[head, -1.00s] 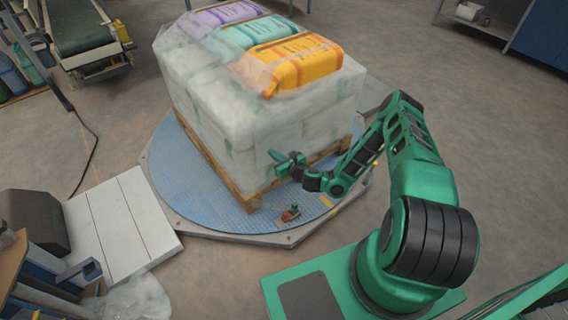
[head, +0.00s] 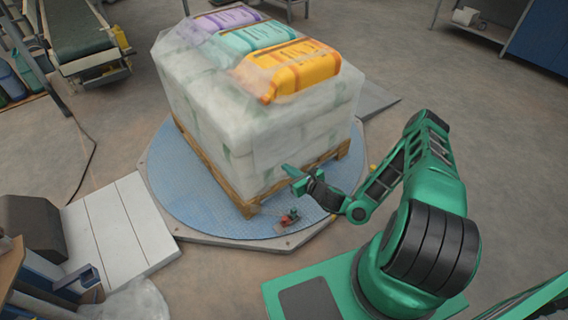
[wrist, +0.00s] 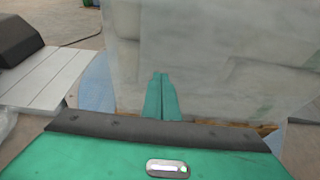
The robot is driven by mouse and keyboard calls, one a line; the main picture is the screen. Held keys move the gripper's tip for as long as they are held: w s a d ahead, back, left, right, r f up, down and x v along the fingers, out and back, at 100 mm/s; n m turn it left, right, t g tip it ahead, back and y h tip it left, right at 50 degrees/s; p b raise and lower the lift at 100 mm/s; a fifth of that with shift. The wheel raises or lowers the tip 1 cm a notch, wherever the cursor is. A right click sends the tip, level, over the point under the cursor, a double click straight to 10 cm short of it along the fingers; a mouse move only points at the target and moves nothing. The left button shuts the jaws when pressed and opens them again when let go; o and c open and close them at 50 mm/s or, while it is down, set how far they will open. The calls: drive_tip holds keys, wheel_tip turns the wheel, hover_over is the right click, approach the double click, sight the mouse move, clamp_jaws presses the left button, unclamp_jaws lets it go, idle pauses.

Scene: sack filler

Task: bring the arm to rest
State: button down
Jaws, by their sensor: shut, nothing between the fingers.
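My gripper (head: 290,172) is at the end of my green arm, in front of the near corner of a wrapped pallet load (head: 225,125). Its green fingers also show in the wrist view (wrist: 161,88), pressed together and empty, pointing at the cloudy film of the load (wrist: 215,60). I cannot tell exactly how wide the gap to the film is. My forearm is bent at the elbow, reaching left from my shoulder at the right.
The load stands on a wooden pallet (head: 247,207) on a round blue turntable (head: 185,190). Purple, teal and orange sacks (head: 295,68) lie on top under film. A small red and green object (head: 288,217) sits near the turntable's front edge. White boards (head: 115,225) lie left.

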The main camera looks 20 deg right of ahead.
drive_tip(key=s+a+r+n+g+y, duration=0.1)
drive_tip(key=s+r+n+g+y, duration=0.2)
drive_tip(key=r+n, duration=0.45)
drive_tip(key=s+a+r+n+g+y, duration=0.2)
drive_tip(key=r+n+g, duration=0.3)
drive_tip(key=n, duration=0.6)
drive_tip(key=s+d+r+n+g+h, duration=0.5)
drive_tip(key=s+d+r+n+h, duration=0.25)
drive_tip(key=s+d+r, duration=0.7)
drive_tip(key=s+d+r+g+h, duration=0.1)
drive_tip(key=s+d+r, duration=0.1)
drive_tip(key=s+r, duration=1.3)
drive_tip(key=s, duration=0.4)
drive_tip(key=shift+d, duration=0.15)
